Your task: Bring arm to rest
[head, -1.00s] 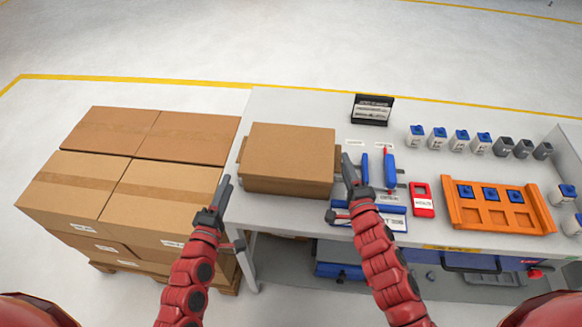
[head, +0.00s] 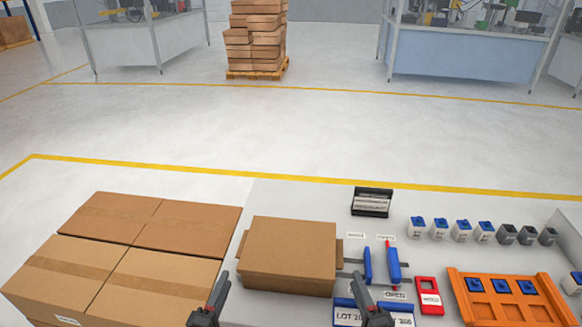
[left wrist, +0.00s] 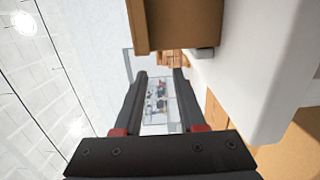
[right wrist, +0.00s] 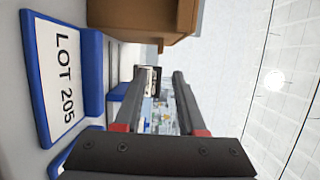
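My left gripper (head: 217,290) is at the left side of the closed cardboard box (head: 288,255), by the table's left edge. Its fingers are apart and empty in the left wrist view (left wrist: 160,75). My right gripper (head: 365,292) is right of the box, over the blue-framed lot signs (head: 345,312). Its fingers are also apart and empty in the right wrist view (right wrist: 165,75). Neither gripper visibly touches the box.
Large stacked cartons (head: 115,265) stand left of the table (head: 225,200). Blue tools (head: 392,265), a red device (head: 428,295), an orange tray (head: 463,300), several small bottles (head: 440,228) and a black card holder (head: 371,202) lie to the right.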

